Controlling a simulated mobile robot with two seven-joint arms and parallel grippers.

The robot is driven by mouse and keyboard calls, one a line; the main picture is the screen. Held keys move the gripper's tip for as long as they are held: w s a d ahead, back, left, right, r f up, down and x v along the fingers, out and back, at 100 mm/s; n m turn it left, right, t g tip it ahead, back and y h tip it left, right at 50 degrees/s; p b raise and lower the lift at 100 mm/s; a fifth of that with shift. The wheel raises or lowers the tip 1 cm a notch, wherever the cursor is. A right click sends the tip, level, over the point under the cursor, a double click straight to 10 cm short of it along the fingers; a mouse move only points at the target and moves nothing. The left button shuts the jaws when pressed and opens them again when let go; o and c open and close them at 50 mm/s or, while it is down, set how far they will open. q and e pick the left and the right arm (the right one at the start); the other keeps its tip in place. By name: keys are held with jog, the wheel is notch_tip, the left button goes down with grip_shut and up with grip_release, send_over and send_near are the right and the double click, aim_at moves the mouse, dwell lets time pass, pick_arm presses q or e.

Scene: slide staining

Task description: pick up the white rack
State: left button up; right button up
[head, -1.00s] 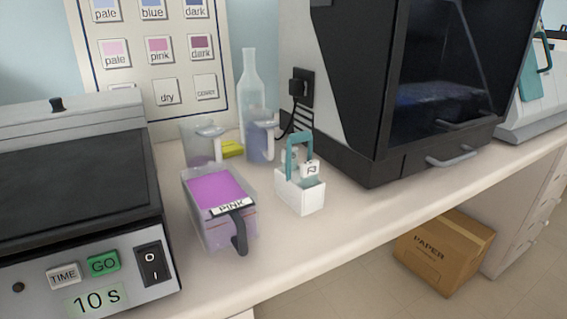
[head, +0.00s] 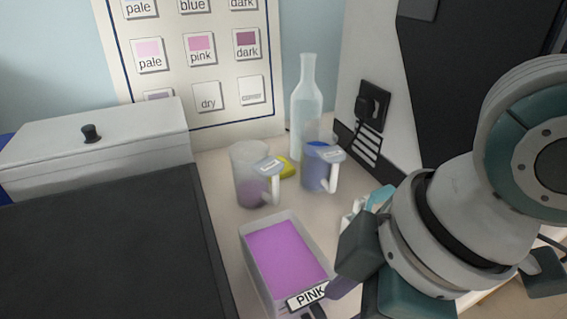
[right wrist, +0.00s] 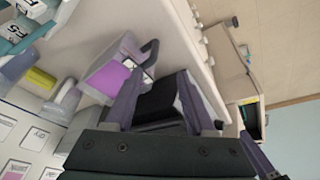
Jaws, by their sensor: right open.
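The white rack with its teal handle (head: 380,197) is mostly hidden behind my right arm in the head view; only the handle and a bit of white show. In the right wrist view, a teal and white item at the top left edge (right wrist: 18,35) looks like the same rack, cut off by the frame. My right gripper (right wrist: 162,100) is open, its two fingers spread with nothing held between them. In the head view it is partly seen beside the PINK tub, apart from the rack as far as I can tell. My left gripper is out of view.
The PINK tub (head: 285,256) of pink liquid stands close to my right gripper. Two mugs (head: 252,178) (head: 319,168), a yellow item (head: 287,167) and a clear bottle (head: 306,105) stand behind. A black-topped device (head: 105,250) fills the left; a large machine stands at the right.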

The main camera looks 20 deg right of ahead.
jog(key=w+n, duration=0.3)
jog(key=shift+w+d+g+b, duration=0.3)
jog(key=shift+d+g+b, duration=0.1)
notch_tip(320, 180, up, 10)
jog(key=n+g+h+b, duration=0.2)
jog(key=n+h+b, duration=0.1)
jog(key=n, duration=0.3)
send_over(385, 190)
notch_tip(385, 190, down, 10)
jog(key=shift+r+p, duration=0.15)
jog(key=shift+p, duration=0.25)
grip_shut()
